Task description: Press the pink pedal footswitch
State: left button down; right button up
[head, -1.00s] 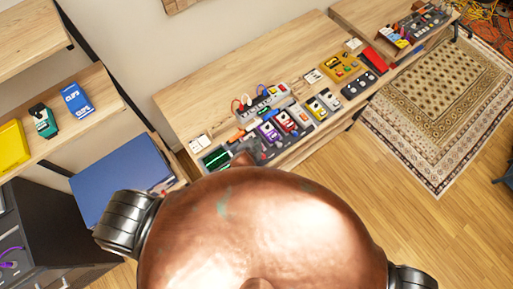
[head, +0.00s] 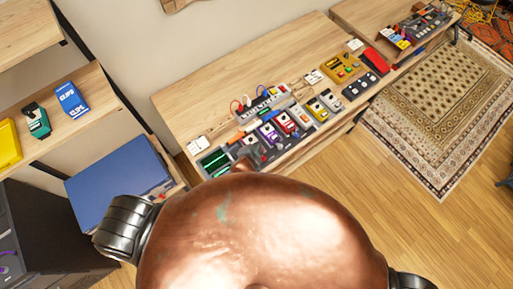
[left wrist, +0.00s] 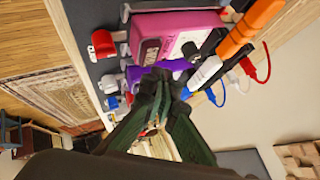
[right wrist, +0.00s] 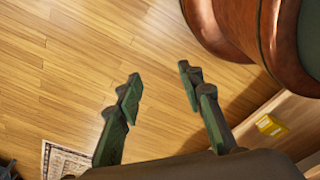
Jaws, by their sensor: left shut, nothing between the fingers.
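A pink pedal (left wrist: 180,30) fills the upper middle of the left wrist view, with a white label on its side. My left gripper (left wrist: 157,80) is shut and empty, its dark green fingertips close to the pedal's lower edge and overlapping a purple part there. I cannot tell whether they touch. The footswitch is not clearly seen. My right gripper (right wrist: 160,74) is open and empty above the wood floor.
Several pedals, including a yellow one (head: 316,109), crowd the wooden desk (head: 190,105). An orange and white plug (left wrist: 235,45) and cables lie beside the pink pedal. A red knob-like part (left wrist: 103,43) stands nearby. A blue-topped case (head: 115,185) is at left.

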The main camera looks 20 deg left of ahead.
jog(key=shift+s, duration=0.9)
jog(key=shift+w, duration=0.25)
pick_arm(q)
jog(key=shift+f, duration=0.2)
pick_arm(e)
jog(key=shift+f, duration=0.1)
pick_arm(q)
jog(key=shift+f, duration=0.25)
